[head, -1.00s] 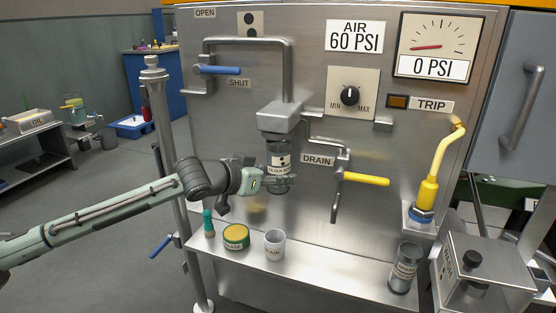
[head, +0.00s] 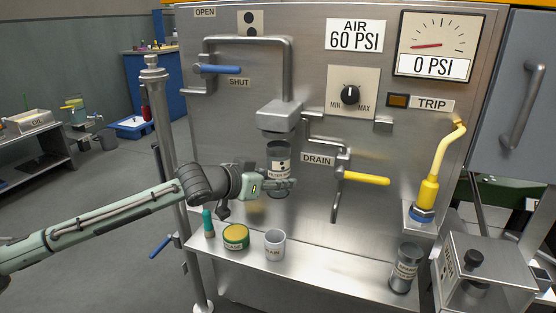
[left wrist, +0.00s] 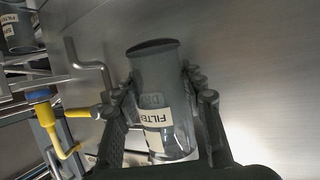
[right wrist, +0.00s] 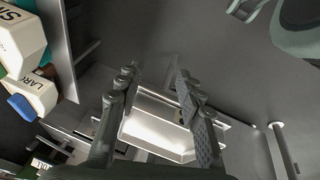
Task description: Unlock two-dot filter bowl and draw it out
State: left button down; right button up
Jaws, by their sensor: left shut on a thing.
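My left gripper (head: 290,184) is shut around the bowl's lower part. In the left wrist view the bowl (left wrist: 157,75) sits between both fingers, its "FILTER" label partly hidden. My right gripper (right wrist: 155,75) shows only in the right wrist view, open and empty.
A yellow drain handle (head: 366,179) and its pipe are right of the bowl. A shelf (head: 330,268) below carries a green tube (head: 208,223), a yellow-green tin (head: 236,237), a pale cup (head: 275,244) and another dark cylinder (head: 405,267). A blue lever (head: 220,69) is above left.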

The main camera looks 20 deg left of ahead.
aim_at(271, 193)
pick_arm(q)
jog(key=shift+f+b, duration=0.65)
jog(key=shift+f, duration=1.2)
